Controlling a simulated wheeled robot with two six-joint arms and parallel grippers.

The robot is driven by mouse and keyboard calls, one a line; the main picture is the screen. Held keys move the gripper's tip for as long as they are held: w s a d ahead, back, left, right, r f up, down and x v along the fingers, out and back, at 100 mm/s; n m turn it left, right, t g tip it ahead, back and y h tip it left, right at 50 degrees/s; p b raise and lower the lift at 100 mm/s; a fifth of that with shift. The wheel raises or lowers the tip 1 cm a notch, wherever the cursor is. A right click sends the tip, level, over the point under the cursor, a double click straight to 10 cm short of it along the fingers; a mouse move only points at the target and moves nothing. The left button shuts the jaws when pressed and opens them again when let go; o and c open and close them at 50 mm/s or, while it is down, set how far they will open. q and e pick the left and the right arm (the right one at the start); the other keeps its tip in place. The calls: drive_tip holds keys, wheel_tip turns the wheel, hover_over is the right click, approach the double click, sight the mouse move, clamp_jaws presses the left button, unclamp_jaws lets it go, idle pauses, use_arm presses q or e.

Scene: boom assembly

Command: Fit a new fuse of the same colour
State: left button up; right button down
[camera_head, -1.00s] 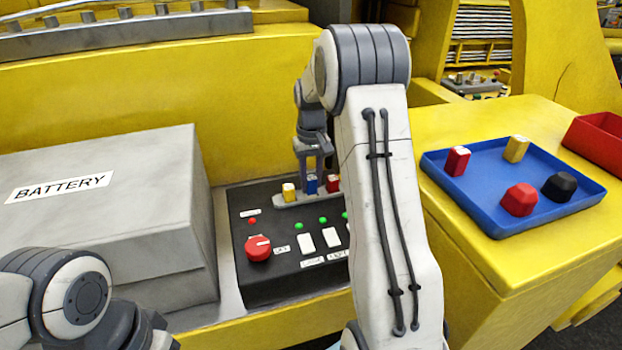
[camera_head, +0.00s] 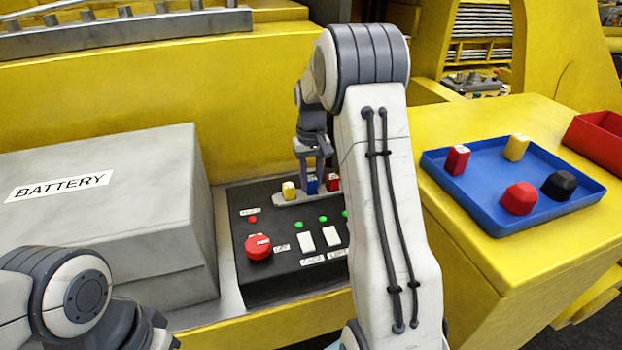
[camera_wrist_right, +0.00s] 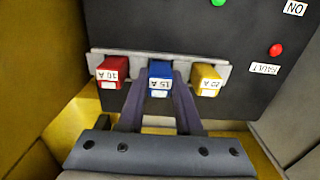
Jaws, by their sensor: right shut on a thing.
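A blue fuse (camera_wrist_right: 160,74) labelled 15 A sits in the middle of the grey fuse holder (camera_wrist_right: 136,58), with a red fuse (camera_wrist_right: 112,70) on one side and a yellow fuse (camera_wrist_right: 207,77) on the other. My right gripper (camera_wrist_right: 160,84) is shut on the blue fuse, one finger on each side. In the head view the right gripper (camera_head: 313,176) reaches down to the blue fuse (camera_head: 312,185), between the yellow fuse (camera_head: 289,190) and the red fuse (camera_head: 333,182). My left arm shows at the lower left, but its gripper is out of view.
The black panel has a red knob (camera_head: 258,247), white switches and green lamps; the fault lamp (camera_wrist_right: 276,50) is red. The battery box (camera_head: 115,215) stands left. At right, a blue tray (camera_head: 460,197) holds red, yellow and black pieces, with a red bin (camera_head: 597,140) beyond.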

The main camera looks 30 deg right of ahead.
drive_tip(key=shift+f, duration=0.55)
drive_tip(key=c, duration=0.5)
unclamp_jaws()
wheel_tip(320, 180, up, 9)
drive_tip(key=shift+r+b, duration=0.1)
drive_tip(key=shift+b, duration=1.15)
drive_tip(key=shift+r, duration=0.65)
